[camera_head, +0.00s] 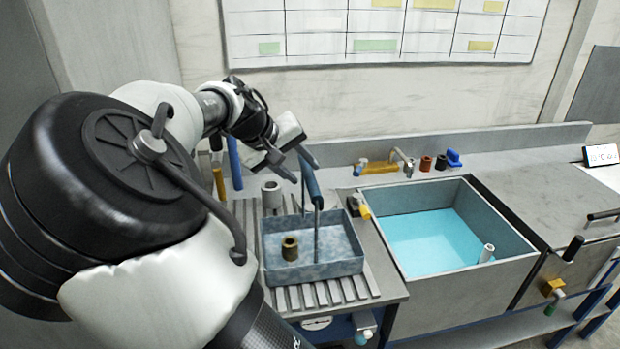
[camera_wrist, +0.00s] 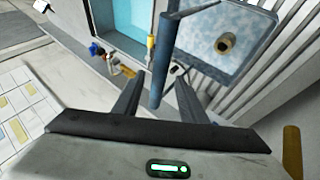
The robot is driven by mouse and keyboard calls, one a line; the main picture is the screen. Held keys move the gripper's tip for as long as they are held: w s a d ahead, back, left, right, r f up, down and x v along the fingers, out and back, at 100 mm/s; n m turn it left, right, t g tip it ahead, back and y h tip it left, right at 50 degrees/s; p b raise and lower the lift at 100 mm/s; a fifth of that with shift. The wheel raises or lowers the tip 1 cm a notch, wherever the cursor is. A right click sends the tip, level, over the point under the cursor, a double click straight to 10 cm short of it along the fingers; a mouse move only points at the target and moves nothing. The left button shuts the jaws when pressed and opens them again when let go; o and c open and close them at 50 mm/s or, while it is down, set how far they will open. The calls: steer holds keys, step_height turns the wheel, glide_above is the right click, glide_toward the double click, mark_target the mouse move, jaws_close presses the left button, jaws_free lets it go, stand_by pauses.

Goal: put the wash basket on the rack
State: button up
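The wash basket (camera_head: 335,262) is a blue-grey open tray with an upright post and a blue handle bar (camera_head: 311,183) above it. It sits on the slatted grey rack (camera_head: 366,287), left of the sink, with a brown hollow cylinder (camera_head: 290,248) inside. My gripper (camera_head: 299,169) is open at the handle's upper end, above the basket's back. In the wrist view, the handle bar (camera_wrist: 166,58) lies between the spread fingers of my gripper (camera_wrist: 160,82), with gaps on both sides. The basket (camera_wrist: 250,22) shows at upper right. Whether the fingertips reach past the bar is unclear.
A sink (camera_head: 440,238) with blue liquid and a pale cylinder (camera_head: 487,253) is right of the rack. A grey cylinder (camera_head: 272,196) stands behind the basket on the rack. Taps (camera_head: 385,165) and small coloured fittings line the back ledge. A bare counter (camera_head: 530,200) lies farther right.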

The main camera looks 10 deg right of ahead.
steer(key=v, duration=0.4)
steer(key=shift+r, duration=0.1)
